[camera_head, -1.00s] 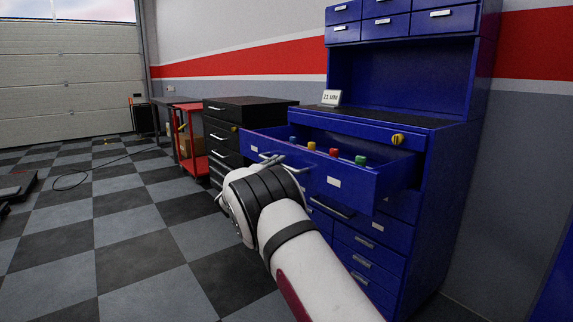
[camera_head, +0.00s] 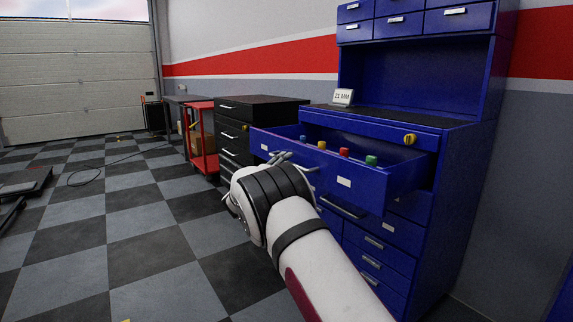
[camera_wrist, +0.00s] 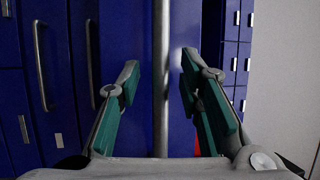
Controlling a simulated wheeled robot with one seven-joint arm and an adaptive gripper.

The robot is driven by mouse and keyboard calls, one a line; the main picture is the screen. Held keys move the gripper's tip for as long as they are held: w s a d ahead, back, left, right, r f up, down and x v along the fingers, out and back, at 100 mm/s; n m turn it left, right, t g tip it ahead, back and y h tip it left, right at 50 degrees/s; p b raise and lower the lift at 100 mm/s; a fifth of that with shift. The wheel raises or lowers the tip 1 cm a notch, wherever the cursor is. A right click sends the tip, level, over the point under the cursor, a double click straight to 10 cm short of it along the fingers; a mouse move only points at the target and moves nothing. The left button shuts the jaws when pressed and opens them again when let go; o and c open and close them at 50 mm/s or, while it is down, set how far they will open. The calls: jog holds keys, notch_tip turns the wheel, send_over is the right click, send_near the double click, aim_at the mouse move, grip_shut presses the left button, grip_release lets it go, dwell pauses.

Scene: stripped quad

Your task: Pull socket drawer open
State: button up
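The blue socket drawer (camera_head: 370,190) stands pulled out from the blue cabinet, with several coloured sockets (camera_head: 344,152) standing in it. My gripper (camera_head: 280,157) is at the left part of the drawer's front. In the wrist view, my gripper (camera_wrist: 160,75) has its two fingers apart on either side of a long metal bar handle (camera_wrist: 161,40). A gap shows between each finger pad and the bar. The handle runs upright in that view against a blue front. In the head view my wrist hides much of the handle.
More closed drawers (camera_head: 372,242) sit below the open one. A 21 MM sign (camera_head: 343,97) stands on the cabinet top. A black drawer chest (camera_head: 236,137) and a red cart (camera_head: 200,140) stand to the left. The checkered floor (camera_head: 130,220) at left is largely clear.

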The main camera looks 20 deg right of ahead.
jog(key=v, duration=1.1)
